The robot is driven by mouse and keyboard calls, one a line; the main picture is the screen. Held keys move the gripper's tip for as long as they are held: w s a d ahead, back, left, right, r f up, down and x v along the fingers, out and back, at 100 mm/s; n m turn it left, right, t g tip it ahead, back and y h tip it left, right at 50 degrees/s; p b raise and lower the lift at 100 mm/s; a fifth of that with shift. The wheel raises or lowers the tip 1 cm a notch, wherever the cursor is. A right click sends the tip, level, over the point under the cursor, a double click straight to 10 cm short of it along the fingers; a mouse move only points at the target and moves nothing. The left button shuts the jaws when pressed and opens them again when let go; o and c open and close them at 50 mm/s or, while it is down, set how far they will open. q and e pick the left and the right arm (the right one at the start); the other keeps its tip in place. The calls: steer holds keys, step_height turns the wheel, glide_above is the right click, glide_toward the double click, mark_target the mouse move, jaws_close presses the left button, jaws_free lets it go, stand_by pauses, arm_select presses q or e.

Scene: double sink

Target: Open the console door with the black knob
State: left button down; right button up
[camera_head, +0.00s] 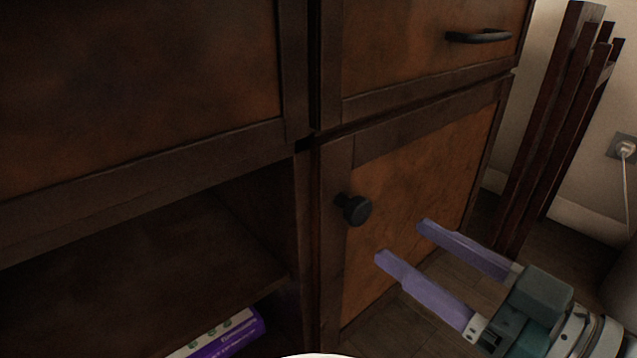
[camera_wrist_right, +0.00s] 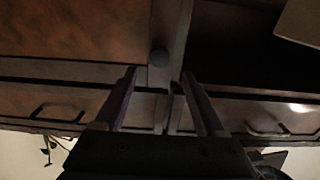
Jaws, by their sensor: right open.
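The console door (camera_head: 420,190) is a wooden panel in a dark frame at the lower right of the cabinet, and it looks shut. Its round black knob (camera_head: 354,208) sits near the door's left edge. My right gripper (camera_head: 402,241) is open and empty, with two purple fingers pointing toward the door, right of and a little below the knob in the head view. In the right wrist view, the knob (camera_wrist_right: 158,58) shows ahead of the open fingers (camera_wrist_right: 158,75), roughly centred between them and apart from them. My left gripper is not in view.
Above the door is a drawer with a black bar handle (camera_head: 478,36). To the left is an open shelf (camera_head: 150,270) with a purple box (camera_head: 225,335) low inside. Dark wooden slats (camera_head: 560,120) lean by the wall at the right, near a socket (camera_head: 622,147) with a cord.

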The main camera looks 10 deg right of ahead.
mark_target(363, 212)
steer(key=b+x, duration=0.4)
steer(key=x, duration=0.5)
steer(key=shift+d+r, duration=0.1)
jaws_close()
stand_by(1.1)
